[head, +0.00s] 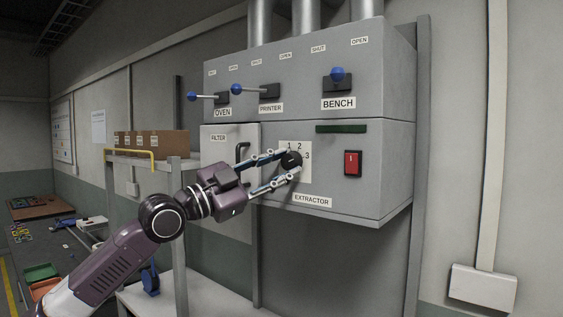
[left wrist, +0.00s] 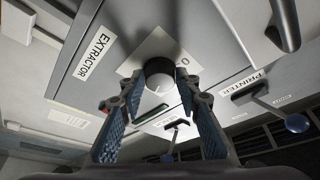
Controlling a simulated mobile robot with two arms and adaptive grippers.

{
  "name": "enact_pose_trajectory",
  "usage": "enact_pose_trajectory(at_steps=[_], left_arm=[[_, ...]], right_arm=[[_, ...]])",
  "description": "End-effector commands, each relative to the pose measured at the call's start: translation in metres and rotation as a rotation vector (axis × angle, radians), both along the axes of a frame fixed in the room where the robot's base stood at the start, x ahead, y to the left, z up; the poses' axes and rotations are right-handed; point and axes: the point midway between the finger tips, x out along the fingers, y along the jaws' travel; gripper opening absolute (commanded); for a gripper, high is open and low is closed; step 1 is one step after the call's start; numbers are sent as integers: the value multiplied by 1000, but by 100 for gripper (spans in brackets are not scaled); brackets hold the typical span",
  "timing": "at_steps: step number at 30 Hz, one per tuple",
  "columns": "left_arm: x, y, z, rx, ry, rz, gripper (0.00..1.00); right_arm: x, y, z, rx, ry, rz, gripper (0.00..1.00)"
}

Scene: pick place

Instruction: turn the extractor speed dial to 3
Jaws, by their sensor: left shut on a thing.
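The extractor speed dial (head: 291,160) is a round black knob on a pale plate on the front of the grey cabinet, above the EXTRACTOR label (head: 311,200). The numbers 1, 2 and 3 show around its top and right side. My left gripper (head: 289,162) has its two blue-padded fingers on either side of the dial, shut on it. In the left wrist view the dial (left wrist: 159,72) sits between the fingertips, with a 0 on the plate beside it. I cannot tell for sure which number the dial's mark points to. My right gripper is not in view.
A red switch (head: 353,163) and a dark green strip (head: 341,129) are right of the dial. The FILTER door (head: 218,162) with its handle is to the left. Blue-knobbed levers for OVEN, PRINTER and BENCH (head: 337,75) are above. A shelf with brown boxes (head: 168,144) stands behind my arm.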

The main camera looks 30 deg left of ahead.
Motion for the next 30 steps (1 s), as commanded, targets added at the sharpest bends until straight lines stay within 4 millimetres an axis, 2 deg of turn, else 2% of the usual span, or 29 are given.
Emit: enact_pose_trajectory(at_steps=[19, 20, 21, 24, 30], left_arm=[[0, 0, 1, 44, -6, 1, 6], [0, 0, 1, 44, -6, 1, 33], [0, 0, 1, 44, -6, 1, 37], [0, 0, 1, 43, -5, 1, 48], [0, 0, 1, 43, -4, 0, 48]], right_arm=[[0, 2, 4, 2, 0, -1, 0], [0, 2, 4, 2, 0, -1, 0], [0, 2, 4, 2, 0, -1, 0], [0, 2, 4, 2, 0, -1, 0], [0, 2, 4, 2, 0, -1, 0]])
